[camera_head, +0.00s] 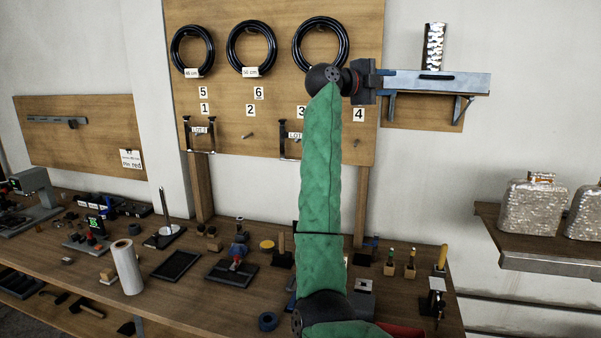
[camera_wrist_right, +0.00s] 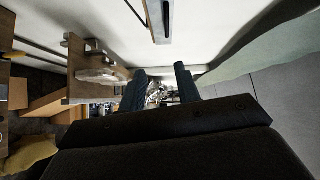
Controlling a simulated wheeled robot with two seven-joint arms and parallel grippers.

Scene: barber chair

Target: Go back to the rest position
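My right arm, in a green sleeve, rises up the middle of the head view. Its dark gripper (camera_head: 368,81) is high in front of the wall, at the left end of a metal wall shelf in the picture. I cannot tell whether it touches the shelf. In the right wrist view the two fingers of the gripper (camera_wrist_right: 160,85) stand apart with a gap between them and nothing held. My left gripper is not in view.
A metal shelf (camera_head: 455,82) holds a shiny cylinder (camera_head: 434,48). A wooden board (camera_head: 228,105) carries black hose rings (camera_head: 252,47). The cluttered workbench (camera_head: 75,255) lies below. A side shelf (camera_head: 545,252) at right bears shiny metallic containers (camera_head: 533,205).

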